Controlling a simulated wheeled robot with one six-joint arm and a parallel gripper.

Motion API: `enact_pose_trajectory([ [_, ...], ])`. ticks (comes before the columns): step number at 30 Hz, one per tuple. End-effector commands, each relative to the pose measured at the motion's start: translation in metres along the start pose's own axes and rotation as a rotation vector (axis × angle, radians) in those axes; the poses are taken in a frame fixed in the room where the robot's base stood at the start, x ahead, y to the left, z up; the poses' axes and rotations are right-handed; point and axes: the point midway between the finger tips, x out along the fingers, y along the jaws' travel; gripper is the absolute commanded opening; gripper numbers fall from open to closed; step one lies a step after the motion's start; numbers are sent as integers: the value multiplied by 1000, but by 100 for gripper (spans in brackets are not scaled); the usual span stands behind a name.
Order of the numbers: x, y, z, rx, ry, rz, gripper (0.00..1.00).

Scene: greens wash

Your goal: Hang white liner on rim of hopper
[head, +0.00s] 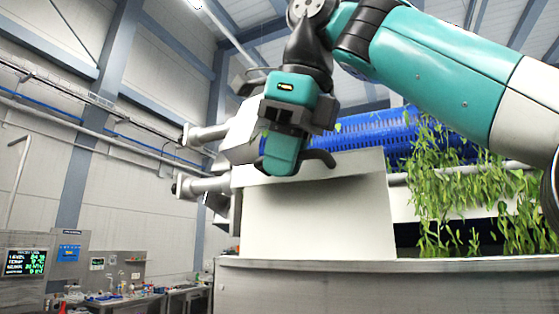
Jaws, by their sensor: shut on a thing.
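The white liner (320,218) is a pale, flat sheet in the middle of the head view. Its top edge slants slightly, and it reaches down to the curved metal rim (400,265) of what looks like the hopper (380,292). I cannot tell whether its lower edge is over, inside or behind that rim. My gripper (291,165) is at the top edge of the liner, shut on it, pointing down. My gripper hides part of that top edge.
A blue perforated drum (380,135) stands behind the liner. Leafy green stems (450,185) hang at the right, close to my arm. Grey pipe fittings (205,187) stick out on the left. A bench (185,295) and a display (25,262) stand at the far left.

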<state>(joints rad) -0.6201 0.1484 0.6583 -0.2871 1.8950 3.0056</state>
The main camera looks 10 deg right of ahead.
Motion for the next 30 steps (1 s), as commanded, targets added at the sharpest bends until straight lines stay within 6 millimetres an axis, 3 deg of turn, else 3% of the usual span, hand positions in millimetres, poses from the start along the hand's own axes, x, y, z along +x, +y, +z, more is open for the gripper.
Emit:
enact_pose_trajectory([
  [30,12,-76,-6,1,0,-1,0],
])
